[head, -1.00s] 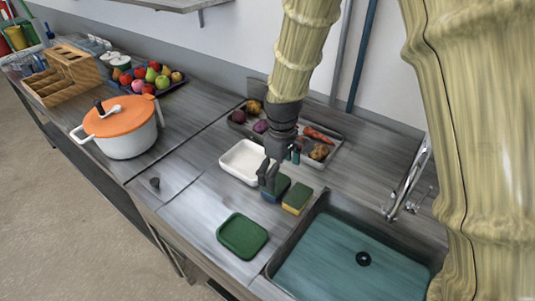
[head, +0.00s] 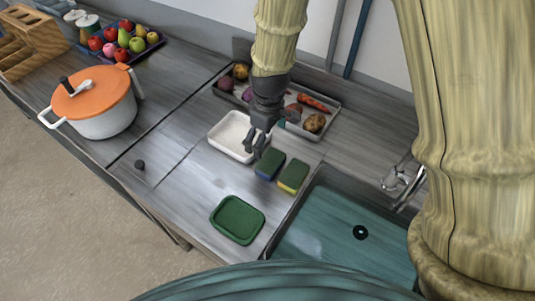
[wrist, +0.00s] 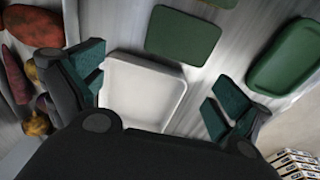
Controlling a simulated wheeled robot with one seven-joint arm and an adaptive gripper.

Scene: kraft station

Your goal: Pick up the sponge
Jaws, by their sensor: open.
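Two green-topped sponges lie side by side on the counter. The left one (head: 270,164) has a blue lower side, and the right one (head: 293,175) a yellow lower side. My gripper (head: 255,149) is open and empty, above the right edge of the white tray (head: 220,146) and just left of the blue-sided sponge. In the wrist view my fingers (wrist: 158,92) are apart with the white tray (wrist: 140,95) below and between them. One sponge (wrist: 183,37) shows whole beyond the fingers; the other (wrist: 222,3) is cut off by the top edge.
A green tray (head: 237,220) lies in front, left of the sink (head: 335,235). A metal tray (head: 333,108) of vegetables stands behind the white tray. A white pot with an orange lid (head: 97,95) stands left. The counter between pot and green tray is mostly clear.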

